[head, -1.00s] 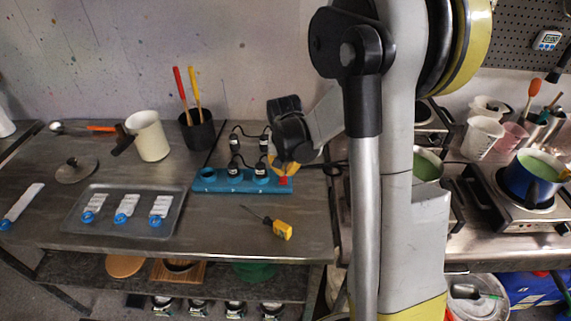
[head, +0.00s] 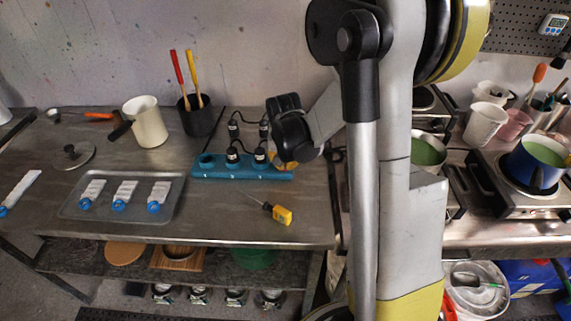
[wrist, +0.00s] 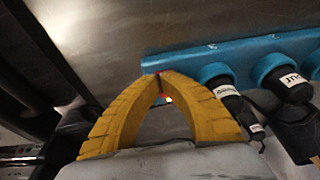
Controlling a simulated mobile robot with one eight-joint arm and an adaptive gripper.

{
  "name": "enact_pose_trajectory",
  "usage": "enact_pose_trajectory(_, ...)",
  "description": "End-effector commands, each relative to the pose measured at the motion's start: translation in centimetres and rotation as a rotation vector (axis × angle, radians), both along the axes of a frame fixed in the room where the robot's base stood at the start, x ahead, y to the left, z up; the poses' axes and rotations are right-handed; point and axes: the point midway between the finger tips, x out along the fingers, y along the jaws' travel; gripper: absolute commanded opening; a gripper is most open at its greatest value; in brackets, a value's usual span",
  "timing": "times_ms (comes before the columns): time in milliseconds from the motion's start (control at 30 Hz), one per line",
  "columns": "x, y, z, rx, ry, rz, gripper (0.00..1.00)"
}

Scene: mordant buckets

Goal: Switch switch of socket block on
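The blue socket block (head: 225,172) lies on the metal table in the head view, with black plugs in some of its sockets. It also runs across the top of the wrist view (wrist: 195,57). My gripper (head: 286,166) is over the block's right end. In the wrist view its yellow fingers (wrist: 159,80) arch together and their tips meet, at the block's end. A small bit of red, apparently the switch (wrist: 161,74), shows at the tips. The fingers hide most of it, so its position and any contact cannot be told.
A yellow-handled screwdriver (head: 278,213) lies in front of the block. A metal tray (head: 136,216) with several blue-capped items is at left. Black plugs (wrist: 288,84) and cables stand close beside my gripper. A black cup (head: 196,120) with two handles is behind.

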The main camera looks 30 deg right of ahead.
Motion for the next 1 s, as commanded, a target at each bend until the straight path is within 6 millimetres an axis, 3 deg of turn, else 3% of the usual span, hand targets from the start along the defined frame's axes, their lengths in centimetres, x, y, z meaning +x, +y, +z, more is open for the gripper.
enact_pose_trajectory(767, 1.3, -0.9, 0.6, 0.001, 0.001, -0.001, 0.00)
enact_pose_trajectory(867, 1.3, -0.9, 1.3, 0.001, 0.001, 0.000, 0.00)
enact_pose_trajectory(1000, 1.4, -0.9, 3.6, 0.001, -0.001, 0.000, 0.00)
